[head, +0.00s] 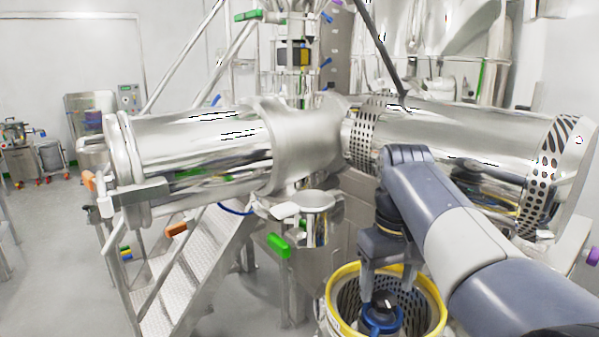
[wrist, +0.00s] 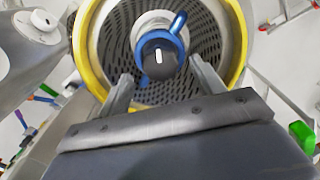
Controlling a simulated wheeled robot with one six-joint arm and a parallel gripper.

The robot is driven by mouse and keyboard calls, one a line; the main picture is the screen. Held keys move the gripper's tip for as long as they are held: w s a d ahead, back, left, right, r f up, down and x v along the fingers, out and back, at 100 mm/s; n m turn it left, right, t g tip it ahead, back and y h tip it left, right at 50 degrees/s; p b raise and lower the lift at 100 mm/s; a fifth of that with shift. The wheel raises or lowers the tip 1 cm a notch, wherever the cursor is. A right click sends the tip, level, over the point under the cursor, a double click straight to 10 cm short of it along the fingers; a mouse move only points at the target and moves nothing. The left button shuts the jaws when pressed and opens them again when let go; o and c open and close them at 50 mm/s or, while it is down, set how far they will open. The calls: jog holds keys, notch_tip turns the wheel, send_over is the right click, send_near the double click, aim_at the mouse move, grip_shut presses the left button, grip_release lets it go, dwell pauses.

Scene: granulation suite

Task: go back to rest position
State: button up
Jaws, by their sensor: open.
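My gripper (head: 380,285) points down over the open top of a yellow-rimmed round vessel (head: 332,310). In the wrist view my gripper (wrist: 160,85) shows its two fingers apart, with a dark knob (wrist: 160,57) on a blue handled part (wrist: 176,24) visible between and beyond them. The blue part also shows in the head view (head: 380,322), low inside the vessel near the fingertips. I cannot tell whether the fingers touch it. The vessel's perforated inner wall (wrist: 208,50) surrounds the knob, and its yellow rim shows in the wrist view (wrist: 81,55).
A large horizontal steel cylinder (head: 200,145) spans behind my arm, with a perforated collar (head: 362,135) close by. A green handle (head: 279,245) sits left of the vessel. Metal stairs (head: 195,270) stand further left. Floor (head: 50,260) is clear at the far left.

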notch_tip(320, 180, down, 2)
jog(key=shift+f, duration=0.25)
jog(key=shift+r, duration=0.15)
